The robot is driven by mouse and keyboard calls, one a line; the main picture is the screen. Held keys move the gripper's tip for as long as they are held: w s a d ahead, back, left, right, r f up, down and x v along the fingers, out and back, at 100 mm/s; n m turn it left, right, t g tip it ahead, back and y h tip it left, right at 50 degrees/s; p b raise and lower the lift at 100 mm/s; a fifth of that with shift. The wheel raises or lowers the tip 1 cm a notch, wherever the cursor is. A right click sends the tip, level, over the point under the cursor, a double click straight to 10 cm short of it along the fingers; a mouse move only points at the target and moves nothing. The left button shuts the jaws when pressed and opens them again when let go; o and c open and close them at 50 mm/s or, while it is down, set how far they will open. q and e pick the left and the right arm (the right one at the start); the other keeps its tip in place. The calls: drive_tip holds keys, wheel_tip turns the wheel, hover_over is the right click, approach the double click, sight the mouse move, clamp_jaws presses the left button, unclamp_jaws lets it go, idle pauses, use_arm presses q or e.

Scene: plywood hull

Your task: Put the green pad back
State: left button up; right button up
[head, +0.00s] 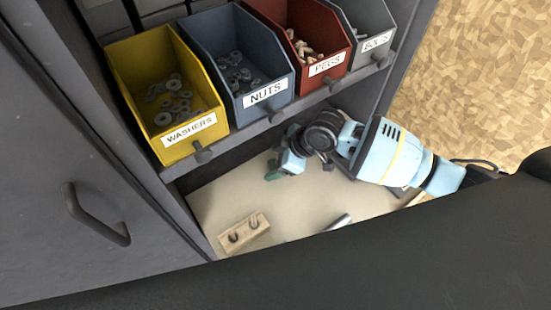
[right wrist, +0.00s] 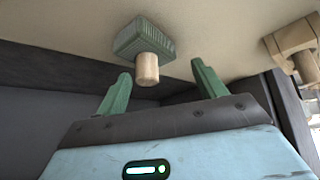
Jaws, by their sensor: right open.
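In the right wrist view the green pad (right wrist: 140,38) rests against the beige board, with a round wooden knob (right wrist: 147,69) standing out from it towards me. My right gripper (right wrist: 161,70) is open, its two green fingers apart with the knob between and just beyond their tips. It does not grip the knob. In the head view my right gripper (head: 273,172) is low under the bin shelf, over the beige board. The pad cannot be told apart from the green fingers there. My left gripper is not in view.
Above are bins of washers (head: 178,140), nuts (head: 265,110), pegs (head: 325,75) and bolts (head: 375,50) on a dark shelf with knobs. A grey cabinet door (head: 60,130) stands left.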

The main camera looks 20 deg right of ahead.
drive_tip(key=v, duration=0.7)
drive_tip(key=shift+d+r+p, duration=0.2)
drive_tip(key=shift+r+p, duration=0.15)
drive_tip(key=shift+s, duration=0.15)
idle(0.3)
